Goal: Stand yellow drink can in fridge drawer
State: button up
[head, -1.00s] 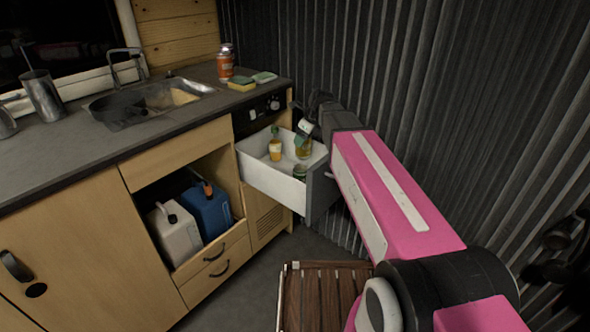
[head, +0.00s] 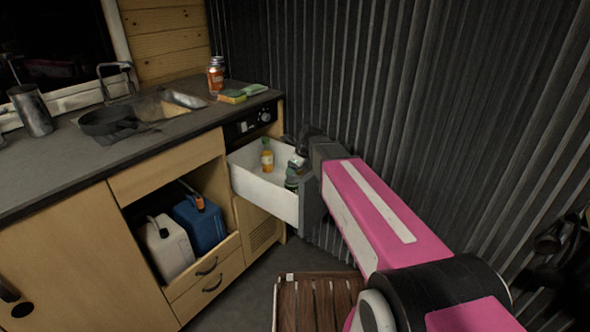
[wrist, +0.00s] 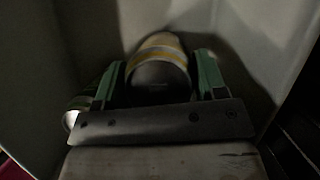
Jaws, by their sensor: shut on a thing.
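The yellow drink can (wrist: 158,48), with yellow and whitish bands, shows in the wrist view between the two green fingers of my gripper (wrist: 158,76). My gripper is shut on it. Pale drawer walls surround them there. In the head view the fridge drawer (head: 262,190) is pulled out, and my gripper (head: 298,162) is down inside its right part. The can cannot be made out in the head view, where my gripper and arm cover that area. Whether the can touches the drawer floor is unclear.
A small orange bottle (head: 267,157) stands in the drawer's back left. A green can (head: 292,180) is close beside my gripper; a silver-ended can (wrist: 72,119) lies left in the wrist view. The corrugated wall (head: 400,100) is close behind my arm.

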jog(key=o, duration=1.2)
jog(key=shift+f, duration=0.1)
jog(key=v, duration=1.2)
